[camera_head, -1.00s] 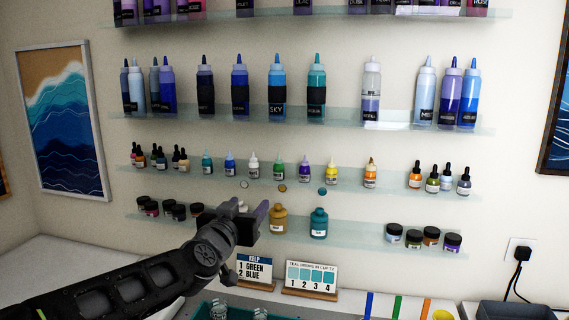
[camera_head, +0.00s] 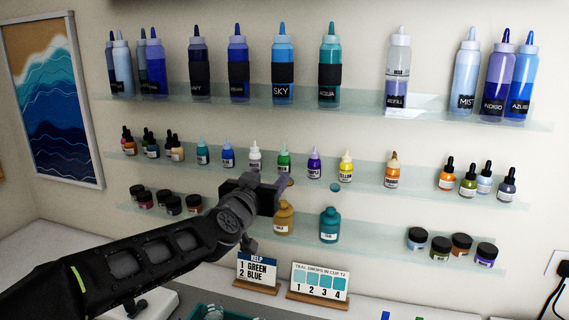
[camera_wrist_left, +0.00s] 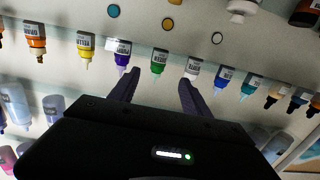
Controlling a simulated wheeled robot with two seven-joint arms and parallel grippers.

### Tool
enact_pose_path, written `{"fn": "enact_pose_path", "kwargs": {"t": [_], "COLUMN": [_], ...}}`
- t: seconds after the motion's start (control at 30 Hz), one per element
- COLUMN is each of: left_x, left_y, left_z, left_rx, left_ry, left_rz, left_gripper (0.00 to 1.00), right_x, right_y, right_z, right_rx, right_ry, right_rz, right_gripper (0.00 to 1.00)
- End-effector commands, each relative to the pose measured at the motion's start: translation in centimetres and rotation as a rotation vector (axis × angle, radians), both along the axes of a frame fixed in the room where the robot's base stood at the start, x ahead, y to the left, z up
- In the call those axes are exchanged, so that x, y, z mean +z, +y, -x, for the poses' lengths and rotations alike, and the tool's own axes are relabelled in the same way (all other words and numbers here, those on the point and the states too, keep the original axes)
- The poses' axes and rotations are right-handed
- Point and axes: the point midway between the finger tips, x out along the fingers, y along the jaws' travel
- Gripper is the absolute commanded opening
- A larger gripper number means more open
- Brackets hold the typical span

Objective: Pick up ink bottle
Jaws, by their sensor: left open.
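Small ink bottles with nozzle caps stand in a row on the middle glass shelf in the head view. They include a white one (camera_head: 254,162), a green one (camera_head: 284,162), a blue one (camera_head: 228,158) and a purple one (camera_head: 314,164). My left gripper (camera_head: 277,187) is just below and in front of the green and white bottles. In the inverted left wrist view my open, empty gripper (camera_wrist_left: 158,80) has the green bottle (camera_wrist_left: 158,62) between its fingertips, apart from them. The white bottle (camera_wrist_left: 192,67) is beside the right-hand finger. My right gripper is not in view.
Tall squeeze bottles stand on the shelf above (camera_head: 440,108). A KELP sign (camera_head: 257,270) reads 1 green, 2 blue.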

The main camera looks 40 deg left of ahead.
Motion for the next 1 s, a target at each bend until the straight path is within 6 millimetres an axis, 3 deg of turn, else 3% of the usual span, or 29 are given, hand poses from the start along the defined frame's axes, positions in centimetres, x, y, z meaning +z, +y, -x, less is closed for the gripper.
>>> {"fn": "enact_pose_path", "kwargs": {"t": [0.33,0.77,1.0], "left_x": [-0.4,-0.3,-0.4], "left_y": [1.6,2.0,2.4], "left_z": [-5.2,-5.9,-8.3], "left_rx": [-0.002,0.0,-0.002], "left_ry": [0.002,0.001,0.003], "left_rz": [-0.003,-0.002,-0.004], "left_gripper": [0.56,0.56,0.56], "right_x": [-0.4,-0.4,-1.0], "right_y": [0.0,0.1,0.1], "right_z": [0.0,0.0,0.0], "right_rx": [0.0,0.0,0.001], "right_ry": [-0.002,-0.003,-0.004], "right_rz": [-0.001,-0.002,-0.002], "right_gripper": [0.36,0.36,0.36]}}
